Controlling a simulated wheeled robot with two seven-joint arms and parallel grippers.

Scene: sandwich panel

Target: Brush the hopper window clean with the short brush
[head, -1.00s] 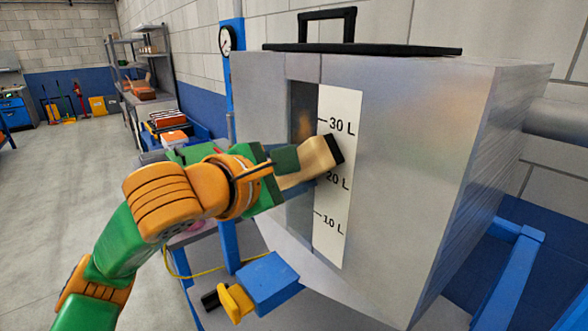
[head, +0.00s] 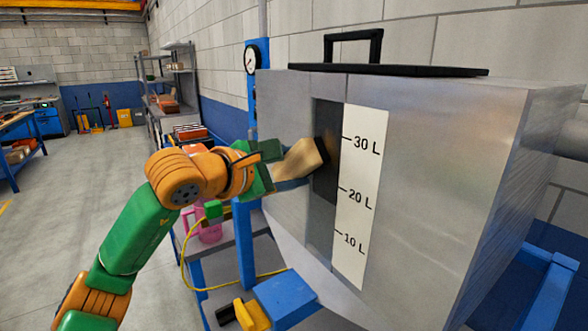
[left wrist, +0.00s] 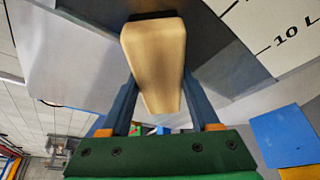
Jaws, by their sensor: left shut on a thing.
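The hopper (head: 430,170) is a big grey metal box with a tall, dark window (head: 324,190) in its front. A white scale strip (head: 358,200) marked 10 L, 20 L and 30 L runs along the window's right side. My left gripper (head: 270,174) is shut on the short brush (head: 299,161), which has a pale wooden body and dark bristles. The bristle end is at the upper half of the window; whether it touches the glass is unclear. In the left wrist view the brush (left wrist: 155,60) sits between both fingers. My right gripper is not in view.
A blue block with a yellow part (head: 285,298) sits low in front of the hopper. A pink mug (head: 208,228) and a yellow cable (head: 183,265) are below my left arm. A gauge (head: 252,58) hangs on a blue post. Open floor lies left.

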